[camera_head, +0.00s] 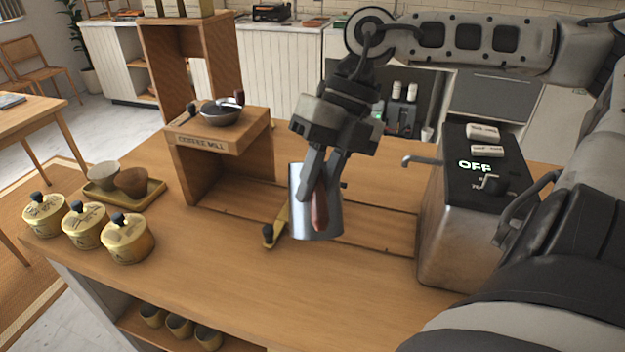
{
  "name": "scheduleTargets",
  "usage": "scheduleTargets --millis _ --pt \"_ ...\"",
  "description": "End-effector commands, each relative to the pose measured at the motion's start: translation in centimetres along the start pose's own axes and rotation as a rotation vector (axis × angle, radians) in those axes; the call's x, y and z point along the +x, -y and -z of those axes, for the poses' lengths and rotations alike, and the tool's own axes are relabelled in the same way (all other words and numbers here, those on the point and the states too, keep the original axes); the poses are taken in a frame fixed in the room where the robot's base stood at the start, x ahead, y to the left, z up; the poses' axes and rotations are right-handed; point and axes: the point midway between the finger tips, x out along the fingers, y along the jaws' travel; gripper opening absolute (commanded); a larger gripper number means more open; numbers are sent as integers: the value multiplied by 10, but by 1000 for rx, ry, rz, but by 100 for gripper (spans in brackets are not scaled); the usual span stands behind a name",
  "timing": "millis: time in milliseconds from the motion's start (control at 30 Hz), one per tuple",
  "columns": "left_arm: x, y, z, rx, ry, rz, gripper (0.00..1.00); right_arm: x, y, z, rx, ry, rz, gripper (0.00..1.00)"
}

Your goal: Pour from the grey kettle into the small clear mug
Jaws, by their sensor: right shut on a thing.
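The grey kettle (333,219) is a shiny metal cylinder with a reddish-brown handle (319,214). My right gripper (321,190) points down from above and is shut on the handle. The kettle looks nearly upright over the middle of the wooden counter. I cannot tell whether its base touches the counter. I cannot make out the small clear mug in this view. My left gripper is not in view.
A metal machine with an "OFF" display (450,235) stands right. The wooden coffee mill (264,162) stands behind left. Lidded brass canisters (127,243) and a tray (154,189) with two cups are left. The counter's front middle (270,300) is clear.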

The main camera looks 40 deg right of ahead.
Motion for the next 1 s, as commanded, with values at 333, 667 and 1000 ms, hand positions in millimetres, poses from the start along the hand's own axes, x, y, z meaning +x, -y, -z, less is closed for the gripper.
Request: scheduleTargets --millis 333,667,1000 --pt "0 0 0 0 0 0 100 -1 -1 0 -1 2 -1 0" --pt "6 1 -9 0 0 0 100 6 2 0 -14 26 11 0" --pt "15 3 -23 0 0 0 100 15 5 3 -33 70 35 0"
